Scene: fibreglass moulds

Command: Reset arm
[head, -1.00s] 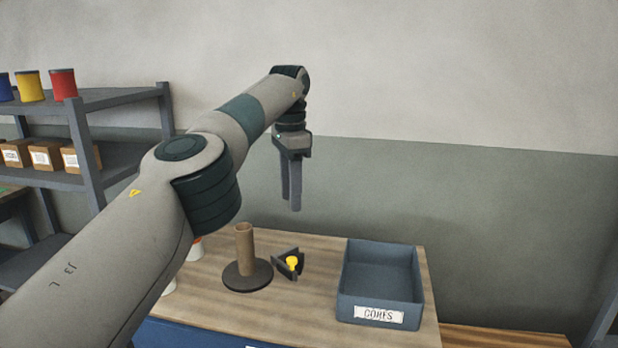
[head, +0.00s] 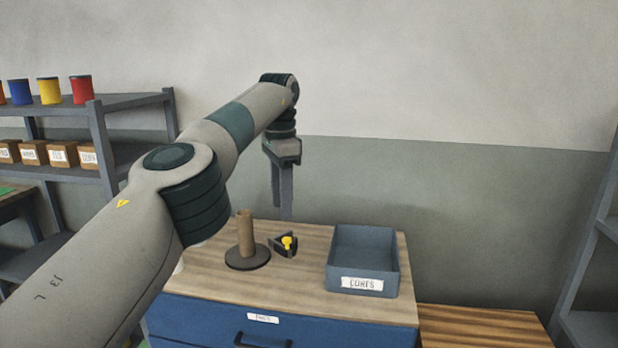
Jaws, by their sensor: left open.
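My left arm reaches in from the lower left in the head view. Its left gripper (head: 282,196) points down with its fingers above the back of the workbench and is empty. The fingers overlap edge-on in this view, so the gap between them hardly shows. Below it, on the wooden bench top (head: 300,295), stand a brown cardboard tube (head: 245,230) on a dark round base (head: 247,258) and a small dark holder (head: 280,249) with a yellow knob (head: 288,242). My right gripper is out of view.
A blue-grey open bin (head: 362,283) with a label stands at the bench's right and looks empty. Blue drawers (head: 205,324) are below. A shelf (head: 130,102) with coloured tins and boxes is at the left. A lower wooden top (head: 480,328) and another rack (head: 585,270) are at right.

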